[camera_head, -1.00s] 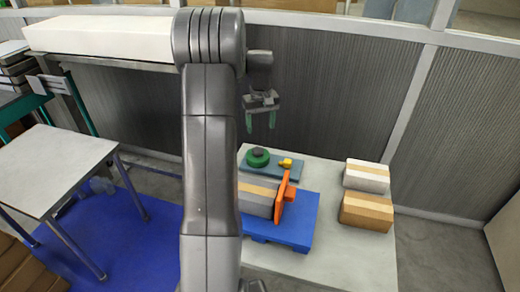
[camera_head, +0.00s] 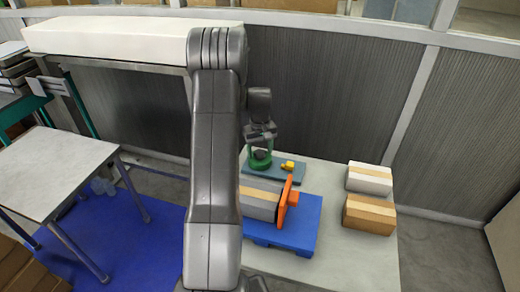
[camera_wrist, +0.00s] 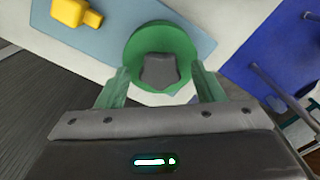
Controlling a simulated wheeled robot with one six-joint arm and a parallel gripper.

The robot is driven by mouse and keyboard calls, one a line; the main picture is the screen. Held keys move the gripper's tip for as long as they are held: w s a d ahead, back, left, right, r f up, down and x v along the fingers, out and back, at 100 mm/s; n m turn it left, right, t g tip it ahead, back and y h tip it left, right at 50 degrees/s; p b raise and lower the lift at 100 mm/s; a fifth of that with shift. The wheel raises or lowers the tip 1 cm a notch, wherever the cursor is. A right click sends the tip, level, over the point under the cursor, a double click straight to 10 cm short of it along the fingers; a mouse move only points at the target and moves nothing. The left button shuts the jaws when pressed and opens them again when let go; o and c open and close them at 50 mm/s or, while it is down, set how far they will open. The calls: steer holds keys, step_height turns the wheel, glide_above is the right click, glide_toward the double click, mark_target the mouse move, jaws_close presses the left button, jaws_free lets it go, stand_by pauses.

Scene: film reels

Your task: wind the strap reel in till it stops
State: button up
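The strap reel (camera_wrist: 172,34) is a green disc with a dark grey knob (camera_wrist: 160,72) in its middle. It sits on a blue-grey plate (camera_head: 284,178), which also carries a small yellow part (camera_wrist: 76,12). My gripper (camera_head: 261,152) is over the reel, pointing down. In the wrist view its two green fingers are apart, one on each side of the knob, with clear gaps to it. I cannot tell how far the fingertips are above the disc. In the head view my gripper hides part of the reel.
A grey box with a tan band (camera_head: 260,199) and an upright orange piece (camera_head: 288,203) stand on a blue pallet (camera_head: 300,237) in front of the plate. Two boxes (camera_head: 368,213) are at the table's right. The table (camera_head: 345,260) is bare between them and the pallet.

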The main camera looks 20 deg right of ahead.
steer(key=c, duration=0.9)
steer(key=shift+c, duration=0.2)
steer(key=shift+m, duration=0.3)
